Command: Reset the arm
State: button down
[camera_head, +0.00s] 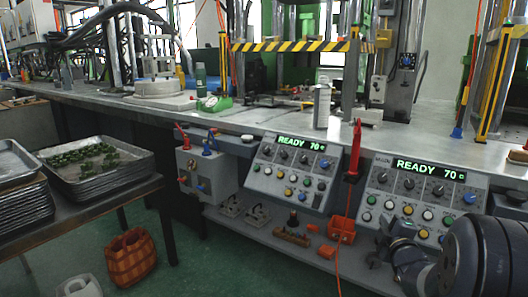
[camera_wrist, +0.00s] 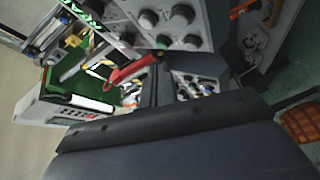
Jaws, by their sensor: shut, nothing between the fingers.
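My arm shows at the lower right of the head view, with a large dark cylindrical link and smaller blue-grey joints in front of the right control panel (camera_head: 425,193). My gripper (camera_wrist: 160,86) shows as dark parts in the wrist view, over a wide dark body that fills the bottom. It is shut with nothing held. In the head view its fingers cannot be made out clearly.
A workbench (camera_head: 260,118) runs across, with a second panel (camera_head: 293,170) reading READY. A red-handled tool (camera_head: 355,150) hangs between the panels. At left are stacked trays (camera_head: 100,185) on a table and an orange-brown basket (camera_head: 130,255) on the green floor.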

jog(key=p, duration=0.1)
jog(key=w+p, duration=0.1)
jog(key=p, duration=0.1)
jog(key=shift+d+f, duration=0.2)
jog(key=shift+d, duration=0.1)
